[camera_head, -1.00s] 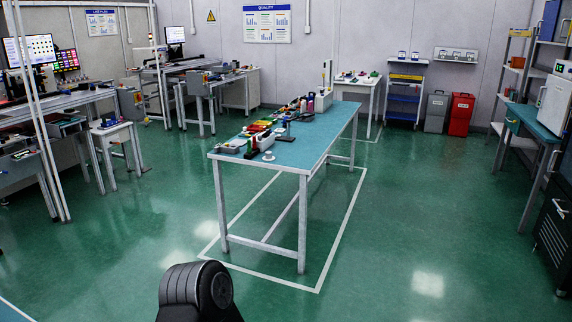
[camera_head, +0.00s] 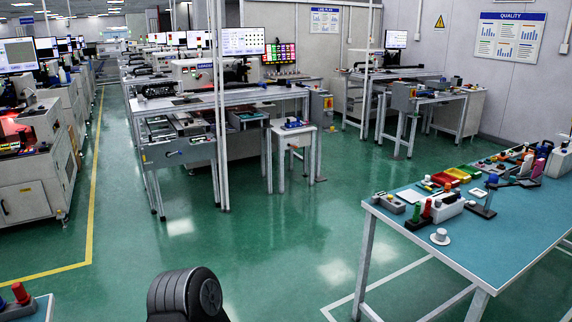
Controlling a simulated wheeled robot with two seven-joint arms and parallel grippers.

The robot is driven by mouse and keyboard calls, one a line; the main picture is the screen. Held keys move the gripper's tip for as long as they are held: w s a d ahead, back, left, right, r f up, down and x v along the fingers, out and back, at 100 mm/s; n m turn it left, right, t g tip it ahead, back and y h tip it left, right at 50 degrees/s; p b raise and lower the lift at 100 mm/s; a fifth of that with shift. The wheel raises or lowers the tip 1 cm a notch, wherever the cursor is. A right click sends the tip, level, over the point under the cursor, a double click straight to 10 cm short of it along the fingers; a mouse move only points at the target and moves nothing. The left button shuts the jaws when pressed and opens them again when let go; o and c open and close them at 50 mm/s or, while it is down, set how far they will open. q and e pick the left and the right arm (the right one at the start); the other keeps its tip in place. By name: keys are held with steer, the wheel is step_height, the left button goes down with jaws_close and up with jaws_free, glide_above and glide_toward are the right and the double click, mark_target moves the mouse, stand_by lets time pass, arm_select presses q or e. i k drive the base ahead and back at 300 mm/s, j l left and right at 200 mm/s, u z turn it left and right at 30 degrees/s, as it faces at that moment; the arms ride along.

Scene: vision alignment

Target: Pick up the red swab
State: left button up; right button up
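I cannot make out a red swab for certain. The blue-topped workbench (camera_head: 505,240) stands at the right and carries many small items. Near its front left end is a small red upright piece (camera_head: 427,208) beside a green one (camera_head: 416,213), too small to identify. Two red-topped pieces (camera_head: 20,293) stand on a surface cut off at the bottom left corner. Neither of my grippers is in view. A dark rounded part at the bottom middle appears to be mine.
A white round-based piece (camera_head: 440,237) and red and yellow trays (camera_head: 452,174) sit on the workbench. Benches with monitors (camera_head: 241,41) stand at the back. A white machine (camera_head: 28,185) is at the left. Green floor (camera_head: 250,245) between them is clear.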

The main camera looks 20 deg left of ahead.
mark_target(23, 298)
steer(key=i+j+u, duration=0.25)
steer(key=i+u, duration=0.65)
steer(key=i, duration=0.15)
steer(key=i+u, duration=0.45)
steer(key=i+j+z, duration=0.1)
steer(key=i+z, duration=0.15)
steer(key=i, duration=1.25)
steer(key=u, duration=4.15)
